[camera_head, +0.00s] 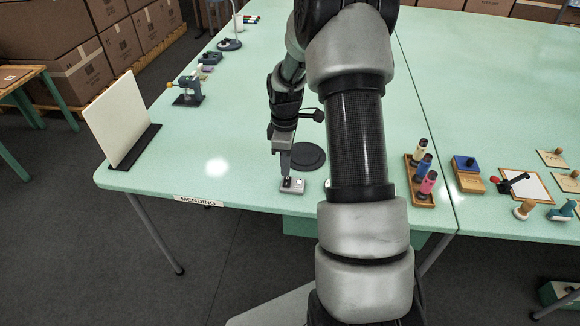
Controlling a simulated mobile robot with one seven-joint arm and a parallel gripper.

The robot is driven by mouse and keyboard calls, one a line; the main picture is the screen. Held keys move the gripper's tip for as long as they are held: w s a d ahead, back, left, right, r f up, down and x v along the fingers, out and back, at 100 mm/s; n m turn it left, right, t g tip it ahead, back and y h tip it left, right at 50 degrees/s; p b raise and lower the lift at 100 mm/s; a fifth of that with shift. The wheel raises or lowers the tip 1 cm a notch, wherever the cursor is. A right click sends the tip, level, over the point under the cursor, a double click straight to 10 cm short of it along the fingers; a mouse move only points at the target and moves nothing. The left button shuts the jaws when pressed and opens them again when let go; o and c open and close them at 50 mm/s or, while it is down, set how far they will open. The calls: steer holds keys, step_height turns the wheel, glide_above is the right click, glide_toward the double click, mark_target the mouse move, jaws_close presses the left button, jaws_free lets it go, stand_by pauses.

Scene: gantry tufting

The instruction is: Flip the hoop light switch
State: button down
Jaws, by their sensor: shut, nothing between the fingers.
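A small light grey switch box (293,187) with a dark spot on top sits near the front edge of the mint-green table (150,190). My gripper (286,174) points straight down over the left part of the box, with its fingers shut and empty. The fingertips are at or just above the box top; I cannot tell whether they touch it. The switch lever is too small to make out. A dark round disc (308,157) lies just behind the box. My arm hides the table to the right of it.
A white upright panel (121,118) stands at the left edge. A small clamp-like tool (187,92) is further back. A wooden rack of thread spools (420,184), a blue-topped block (467,168) and stamps are on the right. The table left of my gripper is clear.

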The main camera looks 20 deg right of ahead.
mark_target(286, 186)
step_height(286, 186, up, 12)
steer(key=shift+w+d+f, duration=0.2)
steer(key=shift+w+f, duration=0.05)
steer(key=shift+w, duration=0.15)
steer(key=shift+s+a+t+h+b, duration=0.3)
steer(key=shift+s+b, duration=0.3)
steer(key=shift+b, duration=1.25)
steer(key=shift+s+a+t+h+b, duration=0.25)
steer(key=shift+s+b, duration=0.35)
steer(key=shift+b, duration=1.3)
steer(key=shift+s+a+t+h+b, duration=0.2)
steer(key=shift+s+t+b, duration=0.35)
steer(key=shift+b, duration=1.3)
steer(key=b+x, duration=0.4)
steer(key=x, duration=1)
steer(key=shift+s, duration=0.1)
